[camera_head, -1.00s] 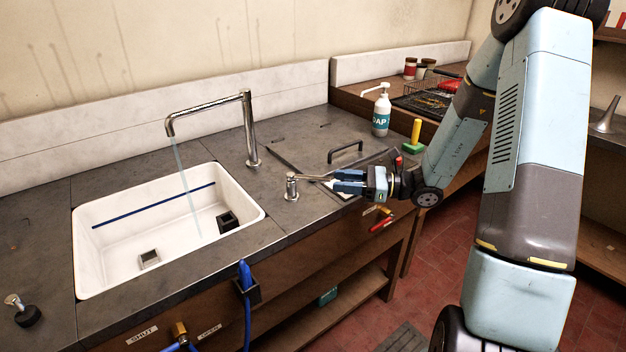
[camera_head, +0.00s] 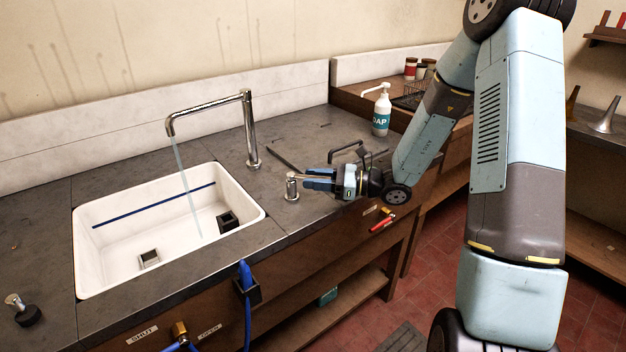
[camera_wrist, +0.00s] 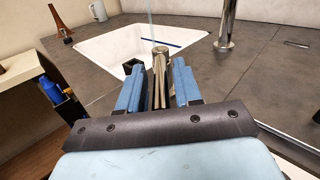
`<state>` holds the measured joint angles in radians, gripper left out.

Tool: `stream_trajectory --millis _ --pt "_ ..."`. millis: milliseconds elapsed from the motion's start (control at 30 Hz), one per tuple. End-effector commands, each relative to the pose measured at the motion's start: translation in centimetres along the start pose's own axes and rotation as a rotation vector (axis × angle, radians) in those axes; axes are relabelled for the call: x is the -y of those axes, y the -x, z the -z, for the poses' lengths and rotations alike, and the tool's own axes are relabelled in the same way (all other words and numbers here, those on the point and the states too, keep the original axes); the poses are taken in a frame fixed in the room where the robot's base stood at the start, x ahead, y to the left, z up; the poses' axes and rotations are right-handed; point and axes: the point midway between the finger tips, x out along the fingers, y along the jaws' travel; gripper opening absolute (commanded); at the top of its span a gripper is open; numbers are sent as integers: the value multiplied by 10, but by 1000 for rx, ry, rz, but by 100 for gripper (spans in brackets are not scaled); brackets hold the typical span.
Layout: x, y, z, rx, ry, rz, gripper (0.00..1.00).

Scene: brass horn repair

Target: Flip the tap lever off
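The tap's lever post (camera_head: 291,187) is a short metal cylinder on the dark counter, right of the sink. In the wrist view the post (camera_wrist: 160,51) stands just beyond my fingertips, and its metal lever (camera_wrist: 159,80) points back between my fingers. My gripper (camera_head: 307,180) is open, with one blue finger on each side of the lever; small gaps show in the wrist view (camera_wrist: 157,75). The lever is mostly hidden by the fingers in the head view. The chrome spout (camera_head: 208,112) runs a thin stream of water (camera_head: 184,175) into the white sink (camera_head: 125,265).
A soap bottle (camera_head: 381,115) stands behind my arm. A dark handle (camera_head: 345,151) rises from the counter close behind my gripper. The red-handled tool (camera_head: 382,224) is below the wrist.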

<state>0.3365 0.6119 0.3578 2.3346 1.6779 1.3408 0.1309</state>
Motion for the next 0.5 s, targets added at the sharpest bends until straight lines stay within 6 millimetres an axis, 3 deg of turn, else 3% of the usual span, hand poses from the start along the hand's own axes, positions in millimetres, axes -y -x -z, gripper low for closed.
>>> stream_trajectory --millis 333,500 --pt "0 0 0 0 0 0 0" --pt "0 0 0 0 0 -1 0"
